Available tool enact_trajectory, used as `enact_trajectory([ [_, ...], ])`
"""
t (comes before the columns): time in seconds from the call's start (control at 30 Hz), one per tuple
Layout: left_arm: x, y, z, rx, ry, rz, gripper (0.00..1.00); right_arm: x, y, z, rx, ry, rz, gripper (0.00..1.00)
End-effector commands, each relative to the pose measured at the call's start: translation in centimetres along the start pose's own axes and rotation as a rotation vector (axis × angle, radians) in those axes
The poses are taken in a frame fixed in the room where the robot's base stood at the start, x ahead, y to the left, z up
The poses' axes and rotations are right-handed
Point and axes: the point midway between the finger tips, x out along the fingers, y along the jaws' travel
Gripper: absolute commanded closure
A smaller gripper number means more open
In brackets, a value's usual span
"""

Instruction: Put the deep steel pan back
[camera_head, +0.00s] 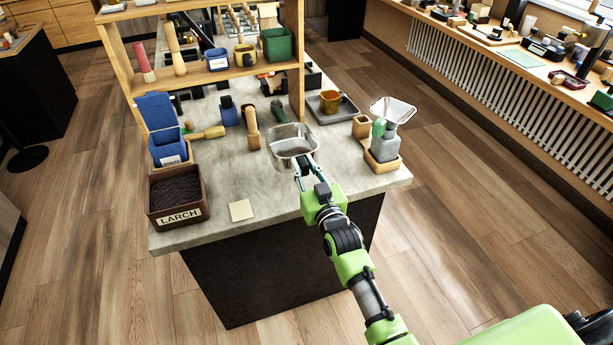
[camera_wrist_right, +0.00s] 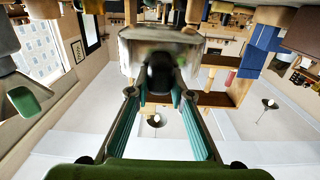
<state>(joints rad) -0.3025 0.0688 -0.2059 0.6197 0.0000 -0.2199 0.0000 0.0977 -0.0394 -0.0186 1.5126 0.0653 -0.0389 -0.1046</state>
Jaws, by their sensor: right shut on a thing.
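The deep steel pan (camera_head: 293,147) is a shiny, open-topped vessel over the right half of the grey counter in the head view. My right gripper (camera_head: 305,172) reaches it from the front and is shut on it. In the right wrist view the pan (camera_wrist_right: 128,48) is directly ahead, with its dark, rounded handle (camera_wrist_right: 160,74) between the fingertips of my right gripper (camera_wrist_right: 160,94). Whether the pan touches the counter is hard to tell. My left gripper is not in view.
The counter (camera_head: 228,182) holds a brown LARCH box (camera_head: 178,211) and blue bins (camera_head: 169,148) at left. A funnel (camera_head: 393,110) over a bottle stands at right. A wooden shelf (camera_head: 212,73) rises behind.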

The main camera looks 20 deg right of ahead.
Motion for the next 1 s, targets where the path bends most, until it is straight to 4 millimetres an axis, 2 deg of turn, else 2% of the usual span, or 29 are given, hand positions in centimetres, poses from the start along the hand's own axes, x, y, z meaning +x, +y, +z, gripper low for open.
enact_trajectory([
  [0.3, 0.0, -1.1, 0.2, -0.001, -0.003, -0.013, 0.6, 0.5, 0.2, 0.1, 0.002, 0.001, 0.002, 1.0],
  [0.57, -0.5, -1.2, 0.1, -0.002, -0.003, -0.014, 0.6, 0.5, 0.1, -0.1, 0.001, 0.001, 0.003, 1.0],
  [1.0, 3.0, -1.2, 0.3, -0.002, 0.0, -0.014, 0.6, 0.5, 0.1, 4.5, 0.002, 0.001, 0.002, 1.0],
])
